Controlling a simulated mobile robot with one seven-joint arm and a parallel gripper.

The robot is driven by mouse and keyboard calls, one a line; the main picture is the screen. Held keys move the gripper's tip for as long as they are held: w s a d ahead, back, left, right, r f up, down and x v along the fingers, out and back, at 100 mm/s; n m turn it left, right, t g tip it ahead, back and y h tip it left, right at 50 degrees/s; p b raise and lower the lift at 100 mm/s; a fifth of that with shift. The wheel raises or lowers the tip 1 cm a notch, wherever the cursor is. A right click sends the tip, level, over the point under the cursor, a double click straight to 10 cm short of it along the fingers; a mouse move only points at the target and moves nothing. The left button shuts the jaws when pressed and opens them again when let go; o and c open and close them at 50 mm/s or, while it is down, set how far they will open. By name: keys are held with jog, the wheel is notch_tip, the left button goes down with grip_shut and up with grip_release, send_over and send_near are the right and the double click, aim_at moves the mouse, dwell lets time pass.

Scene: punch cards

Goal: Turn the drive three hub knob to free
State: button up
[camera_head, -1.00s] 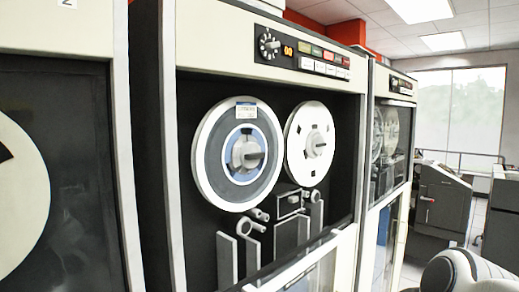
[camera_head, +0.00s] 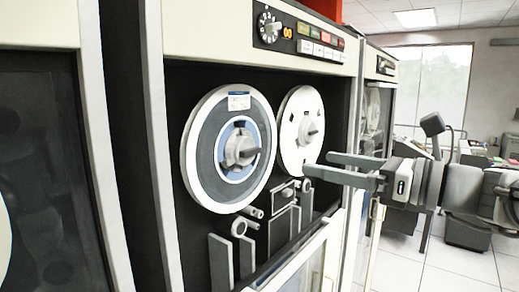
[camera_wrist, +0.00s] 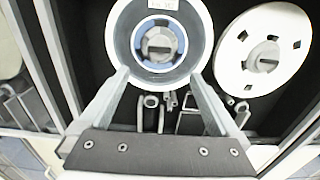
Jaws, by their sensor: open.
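The tape drive in the middle of the head view carries two reels. Its left reel (camera_head: 205,150) is grey with a white rim, a label and a blue inner ring, and a grey hub knob (camera_head: 240,150). In the wrist view this hub knob (camera_wrist: 158,46) shows its grip bar lying about level. The right reel (camera_head: 290,155) is white with cutouts and has its own hub knob (camera_head: 309,131). My gripper (camera_head: 316,162) is open and empty, in front of the drive, right of the left reel. In the wrist view its fingertips (camera_wrist: 160,75) frame the left reel's lower part, apart from the knob.
A control panel (camera_head: 300,36) with a dial and coloured buttons sits above the reels. Tape guides (camera_head: 240,228) stand below them. Dark drive cabinets flank this drive on both sides. Open floor (camera_head: 450,265) lies at the right.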

aim_at(254, 151)
jog(key=p+x, duration=0.1)
jog(key=x, duration=1.4)
jog(key=shift+w+a, duration=0.15)
jog(key=c, duration=1.3)
jog(key=shift+f, duration=0.1)
